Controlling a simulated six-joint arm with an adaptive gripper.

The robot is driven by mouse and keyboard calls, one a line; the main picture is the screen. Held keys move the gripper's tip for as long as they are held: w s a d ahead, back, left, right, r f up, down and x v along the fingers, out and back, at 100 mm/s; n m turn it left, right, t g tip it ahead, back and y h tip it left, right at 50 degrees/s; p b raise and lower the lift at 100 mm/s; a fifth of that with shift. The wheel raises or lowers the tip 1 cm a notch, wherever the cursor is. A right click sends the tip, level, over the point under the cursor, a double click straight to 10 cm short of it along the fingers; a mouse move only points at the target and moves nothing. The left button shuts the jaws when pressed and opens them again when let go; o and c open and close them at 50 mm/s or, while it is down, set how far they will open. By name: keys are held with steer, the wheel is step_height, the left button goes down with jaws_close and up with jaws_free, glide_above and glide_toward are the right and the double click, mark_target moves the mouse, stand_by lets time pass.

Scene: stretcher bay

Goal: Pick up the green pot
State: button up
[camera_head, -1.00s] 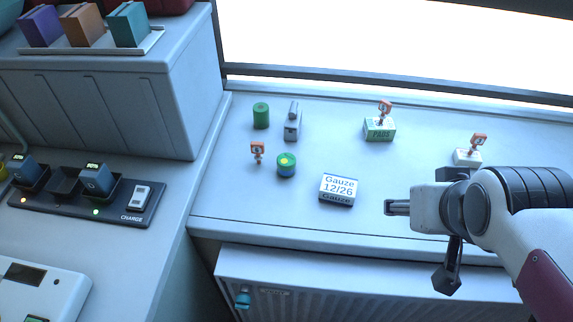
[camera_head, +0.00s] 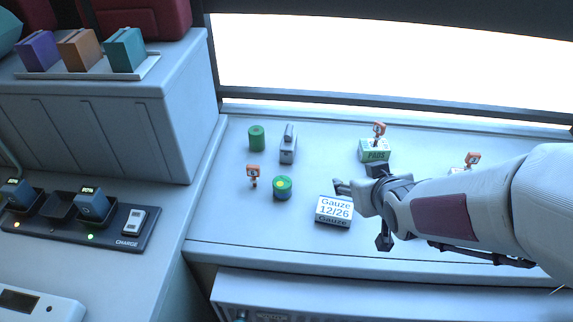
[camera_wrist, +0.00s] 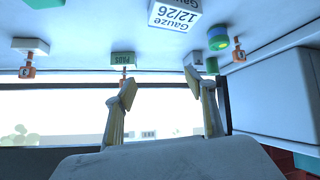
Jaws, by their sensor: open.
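A plain green pot (camera_head: 257,138) stands upright at the back left of the counter. In the wrist view the green pot (camera_wrist: 212,66) shows small, close to one fingertip. A second pot (camera_head: 282,187), green and blue with a yellow spot on top, stands nearer the front; it also shows in the wrist view (camera_wrist: 219,38). My gripper (camera_head: 341,187) is open and empty, above the counter behind the gauze box, to the right of both pots and apart from them. In the wrist view its fingers (camera_wrist: 161,84) are spread wide.
The gauze box (camera_head: 334,211) lies in front of my gripper. A grey device (camera_head: 288,144) stands just right of the green pot. A green pads box (camera_head: 374,151) is farther right. A large grey cabinet (camera_head: 110,120) bounds the left.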

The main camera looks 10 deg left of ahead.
mark_target(285, 186)
steer(key=w+a+f+y, duration=0.1)
steer(key=a, duration=0.1)
steer(key=w+a+f+n, duration=0.1)
steer(key=a+f, duration=0.1)
steer(key=w+a+f+y, duration=0.1)
steer(key=a+f, duration=0.1)
steer(key=shift+w+a+f+n+t+y, duration=0.2)
steer(key=shift+a+n+t+y, duration=0.1)
steer(key=shift+a+t, duration=0.1)
steer(key=a+f+y, duration=0.1)
steer(key=a, duration=0.1)
steer(key=a+f+y, duration=0.1)
steer(key=a, duration=0.1)
steer(key=a+f+n, duration=0.1)
steer(key=f, duration=0.1)
steer(key=shift+s+a+y, duration=0.2)
steer(key=shift+a+y, duration=0.2)
steer(key=shift+s+a+f+t, duration=0.15)
steer(key=shift+a+f+t, duration=0.15)
steer(key=shift+a, duration=0.1)
steer(key=shift+r, duration=0.1)
steer(key=shift+x, duration=1.3)
steer(key=shift+a, duration=0.1)
steer(key=shift+x, duration=2.55)
